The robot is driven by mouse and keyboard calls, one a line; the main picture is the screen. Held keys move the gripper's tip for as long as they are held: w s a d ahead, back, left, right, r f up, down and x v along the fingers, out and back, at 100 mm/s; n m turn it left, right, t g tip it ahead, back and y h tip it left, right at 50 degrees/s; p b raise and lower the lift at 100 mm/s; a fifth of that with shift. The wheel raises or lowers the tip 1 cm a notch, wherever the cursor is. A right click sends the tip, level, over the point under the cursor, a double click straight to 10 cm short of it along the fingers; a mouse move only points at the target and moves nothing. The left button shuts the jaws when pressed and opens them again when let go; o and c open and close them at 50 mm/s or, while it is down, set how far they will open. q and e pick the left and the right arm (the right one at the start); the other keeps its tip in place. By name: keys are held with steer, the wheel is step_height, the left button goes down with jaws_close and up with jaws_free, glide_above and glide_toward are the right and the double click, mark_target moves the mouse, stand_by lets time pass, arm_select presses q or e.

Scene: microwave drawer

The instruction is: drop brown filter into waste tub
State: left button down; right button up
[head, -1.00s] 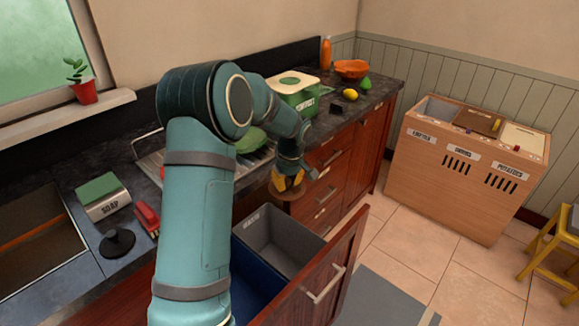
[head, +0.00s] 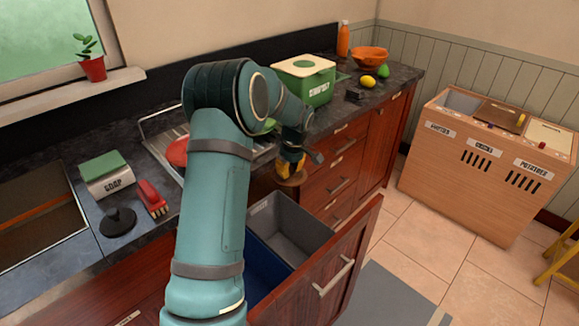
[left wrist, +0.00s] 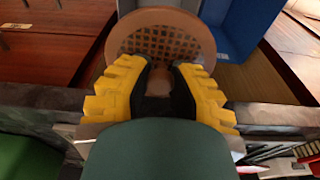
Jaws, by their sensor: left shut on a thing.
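My left gripper (head: 291,168) points down, its yellow fingers shut on the brown filter (head: 291,181). In the left wrist view the fingers (left wrist: 160,78) pinch the near side of the filter (left wrist: 160,38), a round tan rim with a dark mesh centre. The open drawer holds a grey tub (head: 318,232) and a blue tub (head: 262,272). The grey tub's label is too small to read, so I cannot tell for sure which is the waste tub. The filter is held above the tubs, near the grey tub's far rim. My right gripper is out of view.
The drawer front (head: 340,268) stands pulled out with a metal handle. On the counter are a green-lidded soap box (head: 106,176), a red brush (head: 152,198), a green compost bin (head: 305,82) and an orange bowl (head: 369,57). A wooden bin cabinet (head: 475,185) stands right.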

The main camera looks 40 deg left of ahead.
mark_target(294, 177)
arm_select(q)
steer(key=shift+f, duration=0.3)
steer(key=c, duration=0.8)
jaws_free()
steer(key=shift+c, duration=0.2)
steer(key=shift+r, duration=0.1)
step_height(294, 177, up, 12)
steer(key=d, duration=0.2)
steer(key=shift+s, duration=0.1)
